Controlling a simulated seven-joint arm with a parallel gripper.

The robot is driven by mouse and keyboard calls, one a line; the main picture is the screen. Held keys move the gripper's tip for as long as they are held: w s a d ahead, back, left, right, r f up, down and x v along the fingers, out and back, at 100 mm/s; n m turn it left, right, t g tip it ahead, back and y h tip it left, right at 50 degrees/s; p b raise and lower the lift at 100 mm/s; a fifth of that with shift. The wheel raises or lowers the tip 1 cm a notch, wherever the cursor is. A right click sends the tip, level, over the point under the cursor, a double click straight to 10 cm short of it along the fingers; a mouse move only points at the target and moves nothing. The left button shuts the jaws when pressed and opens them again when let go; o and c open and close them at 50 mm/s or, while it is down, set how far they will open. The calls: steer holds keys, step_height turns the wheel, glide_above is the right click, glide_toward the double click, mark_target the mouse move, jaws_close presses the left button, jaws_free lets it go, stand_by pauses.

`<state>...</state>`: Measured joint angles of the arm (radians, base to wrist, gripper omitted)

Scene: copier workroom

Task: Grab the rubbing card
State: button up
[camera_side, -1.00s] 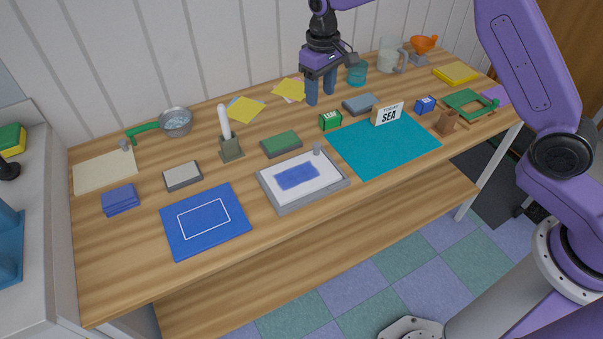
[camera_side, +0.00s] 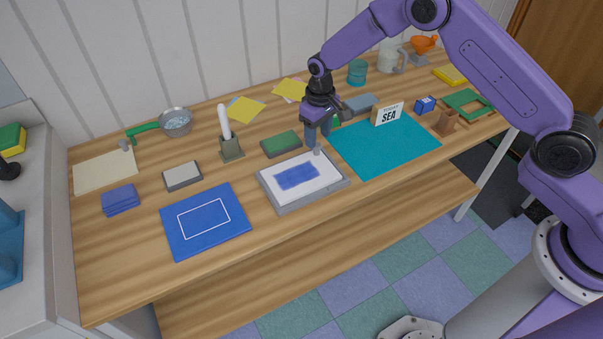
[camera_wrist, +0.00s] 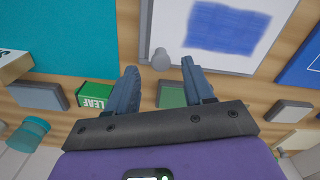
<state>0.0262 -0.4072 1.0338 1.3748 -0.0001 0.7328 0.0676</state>
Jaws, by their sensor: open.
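The rubbing card (camera_side: 325,171) appears to be the white sheet with a blue rubbed patch, lying in a shallow grey tray (camera_side: 283,208). A small grey knob (camera_side: 317,149) stands at the card's back right corner. In the wrist view the card (camera_wrist: 174,18) is at the top, with the knob (camera_wrist: 161,59) between my fingertips. My gripper (camera_side: 318,144) points down over that corner, open, a finger on either side of the knob in the picture. I cannot tell whether the fingers touch it.
A green pad (camera_side: 281,143) lies just behind the tray. A teal mat (camera_side: 375,152) with a SEA sign (camera_side: 387,114) is to the right, and a green LEAF block (camera_wrist: 95,94) is near my gripper. A blue board (camera_side: 205,242) lies to the left.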

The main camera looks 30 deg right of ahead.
mark_target(318, 145)
steer(key=shift+f, duration=1.8)
jaws_close()
steer(key=shift+r, duration=0.1)
